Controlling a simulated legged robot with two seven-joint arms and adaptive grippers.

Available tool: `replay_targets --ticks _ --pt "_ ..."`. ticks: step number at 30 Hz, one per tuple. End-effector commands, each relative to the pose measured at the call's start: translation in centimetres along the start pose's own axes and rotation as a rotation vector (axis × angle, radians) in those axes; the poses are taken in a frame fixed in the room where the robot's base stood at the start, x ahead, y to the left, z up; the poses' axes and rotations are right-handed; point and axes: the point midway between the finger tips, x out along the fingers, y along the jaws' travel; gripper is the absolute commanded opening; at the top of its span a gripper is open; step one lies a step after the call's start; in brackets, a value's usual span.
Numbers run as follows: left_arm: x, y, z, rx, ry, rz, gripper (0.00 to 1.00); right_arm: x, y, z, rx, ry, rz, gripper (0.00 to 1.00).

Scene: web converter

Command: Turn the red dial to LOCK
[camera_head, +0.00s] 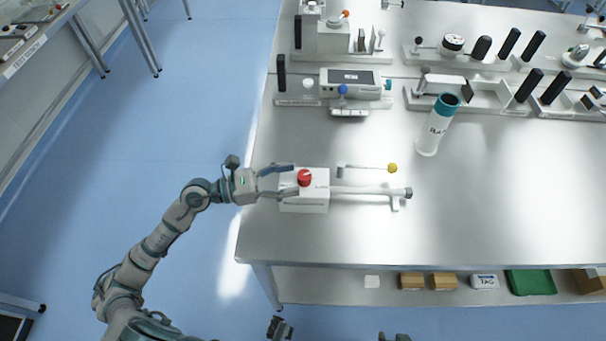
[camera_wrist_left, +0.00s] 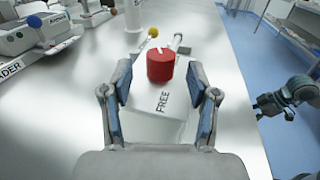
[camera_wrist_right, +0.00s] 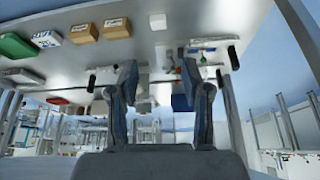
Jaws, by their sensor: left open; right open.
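The red dial (camera_head: 304,178) sits on top of a white box (camera_head: 305,204) near the table's left edge. In the left wrist view the dial (camera_wrist_left: 161,66) is a red cylinder with a pale mark on top. The word FREE is readable on the box near the dial; I cannot read LOCK. My left gripper (camera_head: 295,180) is open, its fingers reaching over the box on either side of the dial, and contact is not visible. The left wrist view shows its fingers (camera_wrist_left: 159,82) apart. My right gripper (camera_wrist_right: 160,68) is open and empty in its wrist view, below the table.
A horizontal rod (camera_head: 365,191) runs right from the box, beside a thin lever with a yellow ball (camera_head: 392,168). Devices line the back. Boxes (camera_head: 412,281) lie on the lower shelf. The table's front is clear.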

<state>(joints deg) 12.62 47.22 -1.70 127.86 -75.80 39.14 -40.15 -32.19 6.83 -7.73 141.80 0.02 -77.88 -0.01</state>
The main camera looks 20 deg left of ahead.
Motion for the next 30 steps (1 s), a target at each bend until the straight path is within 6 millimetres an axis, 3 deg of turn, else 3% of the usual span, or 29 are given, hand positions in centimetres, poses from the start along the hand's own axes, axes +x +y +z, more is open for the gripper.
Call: replay_targets --ticks 7,18,20,25,26,30 --pt "3.4 0.0 0.2 0.002 -0.003 -0.001 0.60 -1.1 0.3 2.4 0.004 -0.121 0.007 0.48" --pt "4.0 0.0 0.0 0.000 0.001 -0.001 0.60 -1.1 0.4 2.9 0.005 -0.145 0.008 0.48" --pt "4.0 0.0 0.0 0.000 0.001 -0.001 0.47 -1.1 0.4 2.9 0.005 -0.145 0.009 0.48" --pt "4.0 0.0 0.0 0.001 0.001 0.000 0.05 -1.1 0.4 2.9 0.005 -0.145 0.009 0.48" --pt "4.0 0.0 0.0 0.001 0.000 0.000 0.00 -1.1 0.4 2.9 0.005 -0.145 0.009 0.48" --pt "4.0 0.1 0.0 0.001 0.000 -0.002 0.00 -1.0 0.4 2.9 0.005 -0.143 0.009 0.48"
